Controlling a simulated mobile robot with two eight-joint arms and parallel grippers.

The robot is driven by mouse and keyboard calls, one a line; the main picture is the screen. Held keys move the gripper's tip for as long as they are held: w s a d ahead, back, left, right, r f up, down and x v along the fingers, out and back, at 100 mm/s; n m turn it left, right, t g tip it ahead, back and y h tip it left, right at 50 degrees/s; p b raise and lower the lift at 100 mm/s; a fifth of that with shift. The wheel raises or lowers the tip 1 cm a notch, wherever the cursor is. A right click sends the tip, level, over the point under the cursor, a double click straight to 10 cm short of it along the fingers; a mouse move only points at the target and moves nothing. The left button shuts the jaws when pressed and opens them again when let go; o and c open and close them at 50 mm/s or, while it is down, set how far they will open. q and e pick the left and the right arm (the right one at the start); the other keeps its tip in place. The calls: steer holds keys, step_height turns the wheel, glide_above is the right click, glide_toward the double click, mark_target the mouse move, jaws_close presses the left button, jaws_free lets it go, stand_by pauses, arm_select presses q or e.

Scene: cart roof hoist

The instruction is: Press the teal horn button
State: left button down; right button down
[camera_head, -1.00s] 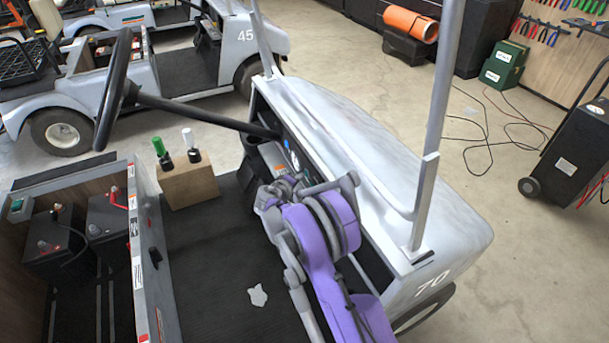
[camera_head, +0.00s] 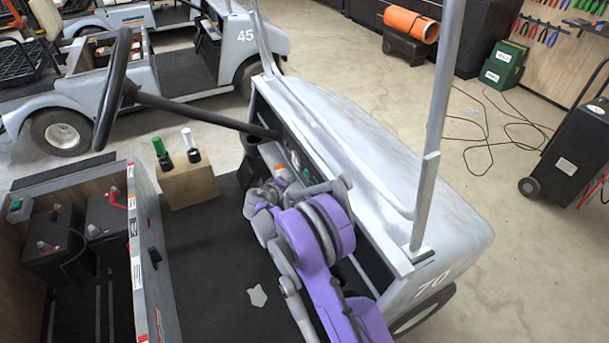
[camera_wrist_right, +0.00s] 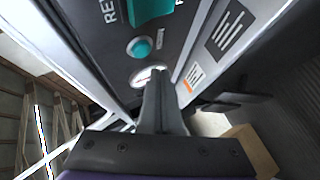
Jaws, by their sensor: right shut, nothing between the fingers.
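The round teal button (camera_wrist_right: 140,47) shows in the right wrist view on the dark dash panel, with a small, unreadable label beside it. A larger teal switch (camera_wrist_right: 150,10) sits above it, with partly cut-off lettering. My right gripper (camera_wrist_right: 158,82) is shut and empty. In that view its fingertips lie below the button and overlap the lower edge of a round white dial (camera_wrist_right: 148,76). I cannot tell whether they touch the panel. In the head view the right gripper (camera_head: 262,198) is by the cart's dash, and the button cannot be made out there. My left gripper is out of view.
The steering wheel (camera_head: 116,90) and its column lie left of my right arm. A wooden block (camera_head: 188,185) with a green and a white-topped handle stands on the cart floor. The roof post (camera_head: 440,130) rises at right. Batteries (camera_head: 55,242) sit at lower left.

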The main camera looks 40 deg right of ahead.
steer(key=a, duration=0.1)
steer(key=w+a, duration=0.1)
steer(key=a, duration=0.1)
steer(key=shift+a, duration=0.2)
stand_by(0.7)
steer(key=s+a+r+y+p, duration=0.5)
steer(key=s+a+r, duration=0.8)
steer(key=r, duration=0.1)
steer(key=s+a+r+y+p, duration=0.3)
steer(key=s+a+y, duration=0.4)
steer(key=s+a, duration=0.8)
steer(key=s+p, duration=0.1)
steer(key=s, duration=0.3)
steer(key=shift+s+a+m+t, duration=0.15)
steer(key=shift+s+m+t, duration=0.15)
steer(key=shift+m, duration=0.1)
